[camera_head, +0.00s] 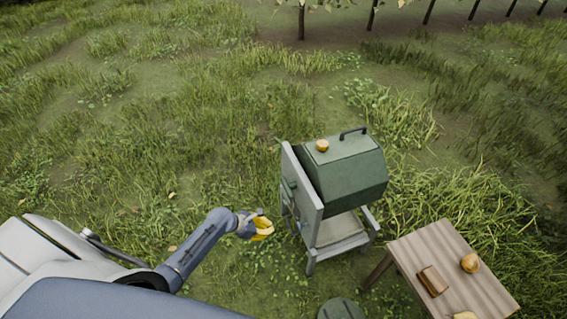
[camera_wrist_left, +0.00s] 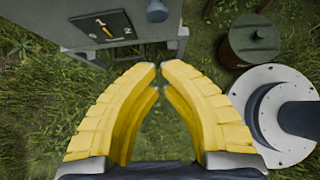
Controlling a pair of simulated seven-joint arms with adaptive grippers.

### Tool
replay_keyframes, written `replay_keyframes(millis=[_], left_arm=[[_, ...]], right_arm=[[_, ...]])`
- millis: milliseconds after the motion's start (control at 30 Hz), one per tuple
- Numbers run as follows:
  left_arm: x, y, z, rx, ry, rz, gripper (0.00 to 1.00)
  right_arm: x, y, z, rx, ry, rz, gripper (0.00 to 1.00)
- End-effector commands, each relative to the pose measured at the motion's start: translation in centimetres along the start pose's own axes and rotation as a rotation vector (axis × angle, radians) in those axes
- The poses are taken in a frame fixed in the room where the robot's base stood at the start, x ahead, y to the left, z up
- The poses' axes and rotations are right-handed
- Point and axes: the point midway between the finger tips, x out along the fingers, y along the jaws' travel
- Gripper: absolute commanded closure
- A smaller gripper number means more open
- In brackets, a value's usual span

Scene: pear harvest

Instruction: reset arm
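My left gripper (camera_head: 263,226) has yellow fingers and hangs over the grass, left of the grey-framed green machine. In the left wrist view its two fingers (camera_wrist_left: 161,68) curve inward and their tips come together, with only grass visible between them. It looks shut and holds nothing. My left arm reaches out from the lower left, bent at the elbow. My right gripper is in neither view.
A wooden table (camera_head: 445,245) holds a pear (camera_head: 470,263) and a brown block (camera_head: 433,281). Open grass lies left.

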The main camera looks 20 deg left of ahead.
Motion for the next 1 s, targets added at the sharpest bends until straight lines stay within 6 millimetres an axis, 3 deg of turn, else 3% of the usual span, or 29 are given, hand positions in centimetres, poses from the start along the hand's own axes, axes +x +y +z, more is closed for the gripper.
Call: replay_keyframes(millis=[267, 467, 600, 733, 867, 1000], left_arm=[[0.0, 0.6, 0.1, 0.176, -0.004, 0.025, 1.00], [0.3, 2.7, -3.0, 0.572, 0.099, 0.103, 1.00], [1.0, 3.2, -6.8, 0.875, 0.219, 0.118, 1.00], [1.6, 2.5, -11.2, 1.163, 0.342, 0.085, 1.00], [2.1, 0.6, -16.0, 1.459, 0.461, 0.002, 1.00], [2.6, -3.1, -21.7, 1.793, 0.561, -0.147, 1.00]], right_arm=[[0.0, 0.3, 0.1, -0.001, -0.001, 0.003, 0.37], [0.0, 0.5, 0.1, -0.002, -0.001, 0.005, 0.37], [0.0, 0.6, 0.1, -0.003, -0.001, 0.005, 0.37], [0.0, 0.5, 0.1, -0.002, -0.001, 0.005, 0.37], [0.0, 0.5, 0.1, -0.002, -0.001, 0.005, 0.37], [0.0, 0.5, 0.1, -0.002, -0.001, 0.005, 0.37]])
